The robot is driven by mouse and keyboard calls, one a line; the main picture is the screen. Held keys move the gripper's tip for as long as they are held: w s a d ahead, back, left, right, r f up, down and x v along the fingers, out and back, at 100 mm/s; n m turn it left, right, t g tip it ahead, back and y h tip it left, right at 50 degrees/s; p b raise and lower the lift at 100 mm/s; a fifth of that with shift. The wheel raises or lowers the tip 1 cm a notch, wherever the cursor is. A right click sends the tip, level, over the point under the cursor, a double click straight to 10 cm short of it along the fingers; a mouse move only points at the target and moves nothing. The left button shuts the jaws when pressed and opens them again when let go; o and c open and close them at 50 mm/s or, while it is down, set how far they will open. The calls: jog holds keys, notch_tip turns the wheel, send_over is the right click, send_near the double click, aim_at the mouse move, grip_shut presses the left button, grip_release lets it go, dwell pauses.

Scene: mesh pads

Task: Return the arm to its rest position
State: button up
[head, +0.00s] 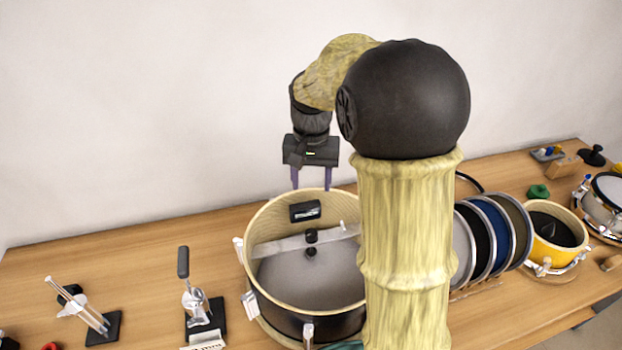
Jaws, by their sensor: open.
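My gripper (311,178) hangs pointing down above the back rim of a large round drum-like container (260,215). Its two purple fingers are spread apart with nothing between them. The fingertips appear close to the rim in the picture, but I cannot tell whether they touch it. My arm rises in front of the container, with a dark round joint and a yellowish link, and hides the container's right side.
A lever press (195,305) and a metal stand (85,310) are on the wooden table (130,255) at left. Upright discs (505,235), a yellow drum (555,245) and a white-topped drum (608,190) are at right. The back left table is clear.

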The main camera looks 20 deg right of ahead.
dwell(0.3)
jog(key=s+f+n+t, duration=0.1)
jog(key=s+f+n, duration=0.1)
jog(key=s+f, duration=0.2)
jog(key=s+f+n+t, duration=0.1)
jog(key=s+f, duration=0.3)
jog(key=s, duration=0.6)
jog(key=shift+s+n+t, duration=0.2)
jog(key=shift+n+t, duration=0.1)
jog(key=shift+n, duration=0.3)
jog(key=shift+f, duration=0.1)
jog(key=shift+s, duration=0.1)
dwell(0.6)
dwell(0.4)
jog(key=shift+c, duration=1.7)
